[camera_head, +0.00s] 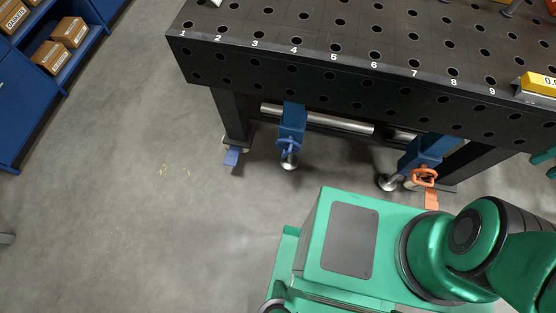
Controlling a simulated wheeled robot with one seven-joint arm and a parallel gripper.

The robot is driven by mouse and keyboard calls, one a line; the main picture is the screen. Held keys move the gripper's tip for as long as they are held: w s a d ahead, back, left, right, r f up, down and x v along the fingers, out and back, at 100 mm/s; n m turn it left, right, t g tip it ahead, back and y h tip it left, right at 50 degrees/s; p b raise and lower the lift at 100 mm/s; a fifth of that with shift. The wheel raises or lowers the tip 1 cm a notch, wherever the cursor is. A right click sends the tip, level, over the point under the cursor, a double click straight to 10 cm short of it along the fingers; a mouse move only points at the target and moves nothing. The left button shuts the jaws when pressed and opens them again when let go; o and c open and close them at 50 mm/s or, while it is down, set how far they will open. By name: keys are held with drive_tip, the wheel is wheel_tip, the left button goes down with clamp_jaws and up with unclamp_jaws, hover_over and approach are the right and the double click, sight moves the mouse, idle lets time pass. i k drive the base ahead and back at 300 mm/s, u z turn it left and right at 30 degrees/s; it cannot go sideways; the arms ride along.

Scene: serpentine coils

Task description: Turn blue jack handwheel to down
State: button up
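The blue jack handwheel (286,145) is on a blue jack (292,120) under the near side of the black perforated table. The jack's round silver foot (289,163) is below the handwheel, near the floor; I cannot tell if it touches. An orange handwheel (424,177) is on a second blue jack (425,150) to the right. My gripper is outside the view; only my green arm links and base show at the lower right, apart from the jacks.
The black table (350,85) with numbered holes spans the top right. A blue shelf (62,70) with cardboard boxes (50,57) stands left. Grey floor (150,220) is clear at left and centre.

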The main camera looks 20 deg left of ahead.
sight(290, 141)
drive_tip(key=u, duration=2.2)
drive_tip(key=k, duration=2.55)
drive_tip(key=z, duration=0.95)
drive_tip(key=i, duration=1)
drive_tip(key=u, duration=0.05)
